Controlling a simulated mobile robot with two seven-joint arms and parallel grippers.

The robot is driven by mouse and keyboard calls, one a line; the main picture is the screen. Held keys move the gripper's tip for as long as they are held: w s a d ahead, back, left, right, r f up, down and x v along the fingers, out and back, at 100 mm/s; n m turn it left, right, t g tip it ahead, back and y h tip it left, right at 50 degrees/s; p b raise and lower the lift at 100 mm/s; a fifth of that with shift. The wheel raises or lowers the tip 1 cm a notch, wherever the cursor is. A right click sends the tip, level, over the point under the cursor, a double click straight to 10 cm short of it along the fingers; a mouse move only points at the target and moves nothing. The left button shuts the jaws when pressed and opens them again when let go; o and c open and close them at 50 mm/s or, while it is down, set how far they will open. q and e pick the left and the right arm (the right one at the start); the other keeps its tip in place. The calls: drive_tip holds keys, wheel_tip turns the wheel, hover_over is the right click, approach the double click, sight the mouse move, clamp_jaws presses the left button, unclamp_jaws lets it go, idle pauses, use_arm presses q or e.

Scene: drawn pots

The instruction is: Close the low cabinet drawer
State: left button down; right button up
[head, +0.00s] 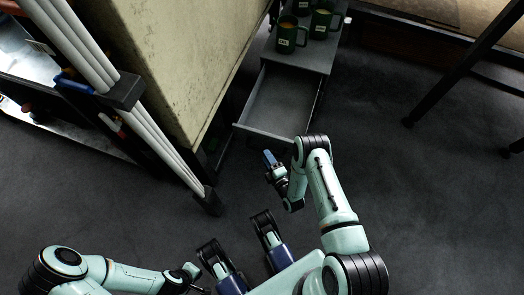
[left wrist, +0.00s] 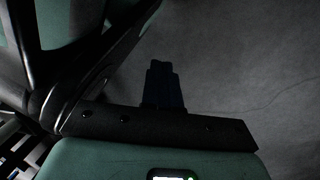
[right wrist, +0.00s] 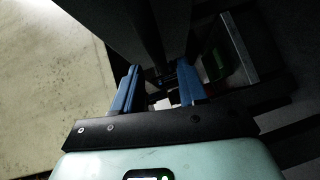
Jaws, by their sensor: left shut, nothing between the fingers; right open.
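The low grey cabinet (head: 322,57) stands at the top centre of the head view. Its drawer (head: 280,98) is pulled out towards me and looks empty inside. My right gripper (head: 270,160) is just in front of the drawer's front panel, on the near side. It is open, with its two blue fingers apart in the right wrist view (right wrist: 158,88), and nothing is held between them. Whether it touches the drawer cannot be told. My left gripper (left wrist: 163,82) is shut and empty over the dark floor in the left wrist view, away from the cabinet.
Several green mugs (head: 290,33) stand on the cabinet top. A large pale panel (head: 180,60) rises left of the drawer, beside grey poles (head: 160,145) and a shelf with tools (head: 30,105). Dark table legs (head: 455,75) stand at the right. Dark floor (head: 430,190) is free at the right.

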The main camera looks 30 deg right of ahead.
use_arm(q)
drive_tip(key=s, duration=0.1)
drive_tip(key=s+f+b, duration=0.1)
drive_tip(key=s+g, duration=0.1)
drive_tip(key=shift+s+a+f, duration=0.2)
drive_tip(key=shift+s+f, duration=0.05)
drive_tip(key=shift+f, duration=0.15)
use_arm(e)
drive_tip(key=w, duration=0.4)
drive_tip(key=shift+w+d+f, duration=0.2)
drive_tip(key=shift+w+f, duration=0.1)
drive_tip(key=shift+w, duration=0.1)
clamp_jaws()
